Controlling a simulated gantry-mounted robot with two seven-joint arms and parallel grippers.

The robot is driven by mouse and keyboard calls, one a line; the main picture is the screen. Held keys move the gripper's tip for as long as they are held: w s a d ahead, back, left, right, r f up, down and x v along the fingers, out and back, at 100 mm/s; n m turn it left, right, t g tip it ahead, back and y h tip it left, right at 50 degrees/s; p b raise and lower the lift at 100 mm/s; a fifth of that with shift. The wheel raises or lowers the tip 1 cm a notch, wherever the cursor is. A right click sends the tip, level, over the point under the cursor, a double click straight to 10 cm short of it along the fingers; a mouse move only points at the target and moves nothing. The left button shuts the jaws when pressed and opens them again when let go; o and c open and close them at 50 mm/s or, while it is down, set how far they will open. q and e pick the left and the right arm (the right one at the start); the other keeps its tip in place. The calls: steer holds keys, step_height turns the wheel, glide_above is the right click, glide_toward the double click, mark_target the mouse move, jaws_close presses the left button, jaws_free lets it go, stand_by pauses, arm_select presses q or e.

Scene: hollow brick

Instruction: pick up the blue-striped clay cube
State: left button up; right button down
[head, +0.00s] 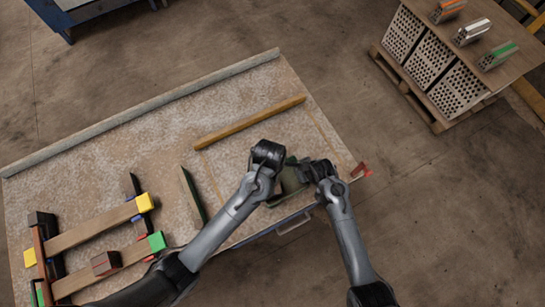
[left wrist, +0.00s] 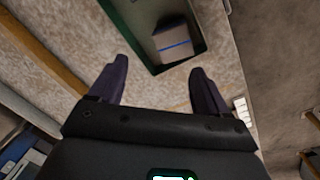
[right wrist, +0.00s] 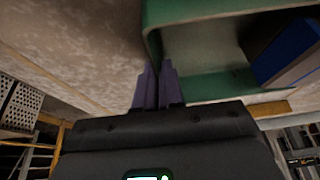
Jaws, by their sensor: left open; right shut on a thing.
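The blue-striped clay cube (left wrist: 174,42) is grey-brown with a blue band and sits inside a green tray (left wrist: 128,22). The right wrist view shows the cube (right wrist: 288,52) close up in the tray (right wrist: 195,14). My left gripper (head: 268,155) is open and empty; in the left wrist view its fingers (left wrist: 158,70) are apart, short of the tray, with the cube ahead. My right gripper (head: 318,170) is shut on the tray's wall; its fingers (right wrist: 156,72) are close together there. In the head view my arms partly hide the tray, and the cube is not clear.
The speckled table (head: 130,150) has a wooden bar (head: 250,122) behind my grippers. Planks with yellow and green end blocks (head: 157,241) and a dark-red cube (head: 105,263) stand at left. A brick-built stand (head: 430,60) with several striped bricks is at the back right.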

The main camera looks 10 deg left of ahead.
arm_select(q)
steer(key=f+n, duration=0.2)
steer(key=s+a+f+n, duration=0.1)
steer(key=f+n, duration=0.1)
steer(key=f, duration=0.1)
steer(key=s+f+n, duration=0.1)
steer(key=f+n, duration=0.1)
steer(key=shift+s+a+f+h, duration=0.2)
steer(key=shift+s+f+h, duration=0.05)
steer(key=shift+h, duration=0.15)
steer(key=shift+w+d+f, duration=0.15)
steer(key=shift+d+f, duration=0.05)
steer(key=shift+f, duration=0.4)
steer(key=shift+w+d+f, duration=0.15)
steer(key=shift+f, duration=0.5)
steer(key=shift+w+d+f, duration=0.15)
steer(key=shift+d+f, duration=0.05)
steer(key=shift+f, duration=0.4)
steer(key=shift+d+f, duration=0.1)
steer(key=shift+f, duration=0.7)
